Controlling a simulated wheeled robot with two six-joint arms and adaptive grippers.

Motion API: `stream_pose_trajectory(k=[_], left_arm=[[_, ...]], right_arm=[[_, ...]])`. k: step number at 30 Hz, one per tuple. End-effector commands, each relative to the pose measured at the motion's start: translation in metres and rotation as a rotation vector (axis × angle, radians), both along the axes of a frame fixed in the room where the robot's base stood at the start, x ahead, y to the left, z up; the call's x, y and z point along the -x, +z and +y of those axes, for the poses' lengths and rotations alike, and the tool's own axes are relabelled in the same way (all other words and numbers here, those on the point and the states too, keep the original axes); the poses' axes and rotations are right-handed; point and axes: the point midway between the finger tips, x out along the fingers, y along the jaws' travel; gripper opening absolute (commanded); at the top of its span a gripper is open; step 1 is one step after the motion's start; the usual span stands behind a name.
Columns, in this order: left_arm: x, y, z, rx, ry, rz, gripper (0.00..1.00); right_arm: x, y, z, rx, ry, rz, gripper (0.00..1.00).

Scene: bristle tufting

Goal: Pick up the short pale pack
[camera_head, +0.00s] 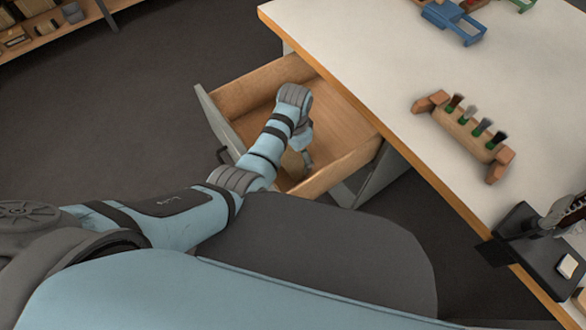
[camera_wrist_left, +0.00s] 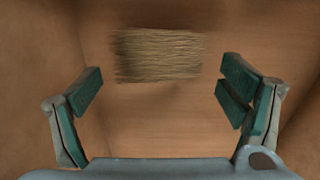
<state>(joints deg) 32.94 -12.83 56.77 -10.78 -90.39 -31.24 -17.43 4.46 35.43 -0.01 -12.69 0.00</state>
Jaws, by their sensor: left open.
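A short pale pack (camera_wrist_left: 158,55) of straw-coloured bristles lies on the floor of the open wooden drawer (camera_head: 258,87). In the left wrist view it sits ahead of my left gripper (camera_wrist_left: 160,90), just beyond the fingertips and roughly centred between them. The gripper's two green-padded fingers are wide apart with nothing between them. In the head view my left arm reaches down into the drawer, and the wrist hides most of the gripper and pack. My right gripper is not in view.
The drawer walls stand close around my left gripper. The white-topped table (camera_head: 370,50) adjoins the drawer on the right. On it are a wooden rack (camera_head: 465,132) with several dark-tipped tufts, a blue holder (camera_head: 455,20) and a dark-based device (camera_head: 540,255).

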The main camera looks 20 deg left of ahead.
Motion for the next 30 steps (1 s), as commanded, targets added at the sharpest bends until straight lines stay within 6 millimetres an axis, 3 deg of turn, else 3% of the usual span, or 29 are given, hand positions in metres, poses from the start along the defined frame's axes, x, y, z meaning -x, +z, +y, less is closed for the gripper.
stream_pose_trajectory(k=[9, 16, 25, 30], left_arm=[[0.006, -0.054, 0.002, 0.000, 0.004, 0.001, 0.90], [0.006, -0.053, 0.003, 0.001, 0.005, -0.001, 0.88], [0.006, -0.053, 0.002, 0.001, 0.005, 0.000, 0.40], [0.006, -0.053, 0.002, 0.001, 0.005, 0.000, 0.38]], right_arm=[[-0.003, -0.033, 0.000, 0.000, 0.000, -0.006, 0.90], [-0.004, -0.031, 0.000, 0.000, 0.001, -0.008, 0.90], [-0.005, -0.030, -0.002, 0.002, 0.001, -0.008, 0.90], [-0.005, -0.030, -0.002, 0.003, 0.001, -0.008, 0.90]])
